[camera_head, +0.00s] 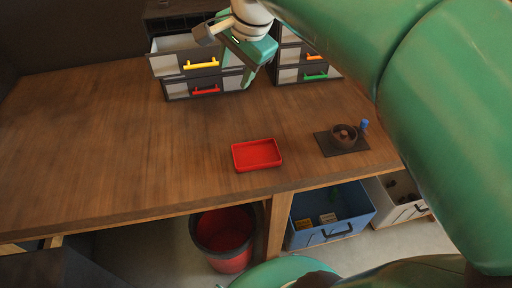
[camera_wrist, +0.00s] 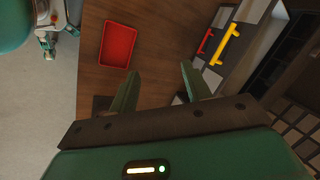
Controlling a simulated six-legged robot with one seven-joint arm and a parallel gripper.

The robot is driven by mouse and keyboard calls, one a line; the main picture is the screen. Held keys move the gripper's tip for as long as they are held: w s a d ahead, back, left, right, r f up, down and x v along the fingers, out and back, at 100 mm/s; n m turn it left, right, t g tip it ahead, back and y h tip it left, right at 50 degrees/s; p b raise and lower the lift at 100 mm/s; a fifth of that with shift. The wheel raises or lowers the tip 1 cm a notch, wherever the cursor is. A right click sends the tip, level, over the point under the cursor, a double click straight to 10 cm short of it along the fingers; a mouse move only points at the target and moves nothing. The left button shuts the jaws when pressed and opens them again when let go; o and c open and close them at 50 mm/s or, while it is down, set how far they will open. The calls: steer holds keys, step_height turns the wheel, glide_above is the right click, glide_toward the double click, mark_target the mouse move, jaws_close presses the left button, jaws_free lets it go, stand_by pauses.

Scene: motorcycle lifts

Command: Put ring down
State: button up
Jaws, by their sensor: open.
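I cannot make out a ring in either view. My gripper (camera_head: 249,72) is over the drawer units at the back of the bench. In the wrist view its two fingers stand apart with nothing between them (camera_wrist: 160,72). The drawer with the yellow handle (camera_head: 201,65) is pulled out, just left of my gripper, and its inside is partly hidden. The yellow handle also shows in the wrist view (camera_wrist: 229,44). A shallow red tray (camera_head: 257,154) lies near the bench's front edge and looks empty; it shows in the wrist view too (camera_wrist: 118,45).
A dark mat (camera_head: 327,145) with a brown round piece (camera_head: 344,135) and a small blue item (camera_head: 364,125) lies at the right. Drawers with red (camera_head: 206,90), orange (camera_head: 314,57) and green (camera_head: 316,76) handles look shut. A red bucket (camera_head: 228,262) and blue bin (camera_head: 350,225) stand below. The bench's left is clear.

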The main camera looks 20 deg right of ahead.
steer(key=s+a+f+n+t+h, duration=0.1)
steer(key=s+a+f+n, duration=0.1)
steer(key=s+f+n, duration=1)
steer(key=shift+s+n, duration=0.5)
steer(key=shift+s, duration=0.75)
